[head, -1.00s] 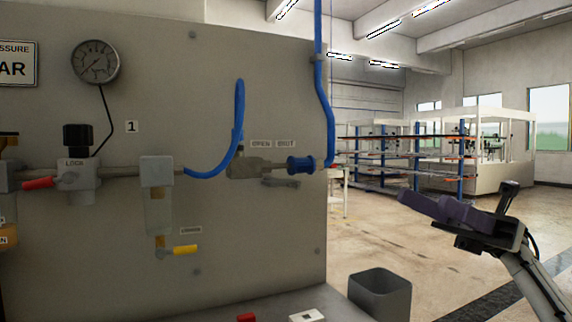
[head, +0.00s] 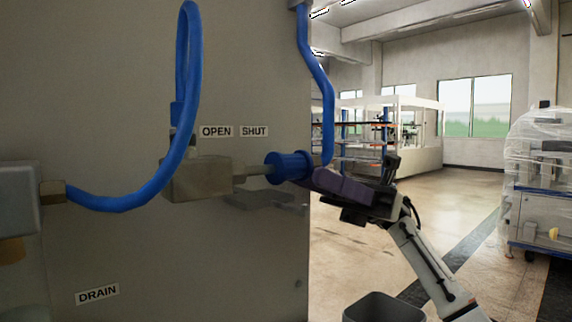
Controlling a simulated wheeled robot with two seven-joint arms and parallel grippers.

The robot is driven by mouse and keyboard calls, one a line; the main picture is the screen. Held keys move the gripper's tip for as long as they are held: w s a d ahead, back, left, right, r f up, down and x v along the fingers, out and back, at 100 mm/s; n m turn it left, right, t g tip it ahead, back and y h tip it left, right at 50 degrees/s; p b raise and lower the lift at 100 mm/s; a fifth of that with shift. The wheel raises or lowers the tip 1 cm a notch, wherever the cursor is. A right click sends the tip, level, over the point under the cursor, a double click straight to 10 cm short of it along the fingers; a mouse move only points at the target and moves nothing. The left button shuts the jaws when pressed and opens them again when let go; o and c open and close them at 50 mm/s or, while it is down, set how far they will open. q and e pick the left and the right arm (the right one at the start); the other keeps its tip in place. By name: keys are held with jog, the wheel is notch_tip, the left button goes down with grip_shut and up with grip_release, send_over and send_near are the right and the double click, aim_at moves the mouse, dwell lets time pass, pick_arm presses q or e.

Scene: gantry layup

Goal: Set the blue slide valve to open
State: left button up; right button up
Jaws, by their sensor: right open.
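The blue slide valve's spool-shaped sleeve (head: 287,167) sits at the right end of a metal rod, to the right of the brass-grey valve body (head: 198,178). It lies below and right of the SHUT label (head: 254,131), away from the OPEN label (head: 216,131). A stretch of bare rod shows between body and sleeve. My right gripper (head: 312,182) is open, with its purple fingers pointing left right beside the sleeve. The near finger overlaps the sleeve's right end in the picture; I cannot tell whether they touch. My left gripper is out of view.
A blue hose (head: 122,203) loops left of the valve, and another (head: 327,105) comes down to its right end. The grey panel (head: 120,240) ends just right of the valve. A grey bin (head: 370,309) stands below my right arm. Open floor lies to the right.

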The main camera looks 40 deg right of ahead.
aim_at(288, 168)
jog(key=shift+x, duration=2.35)
jog(key=shift+w, duration=0.1)
jog(key=shift+c, duration=0.2)
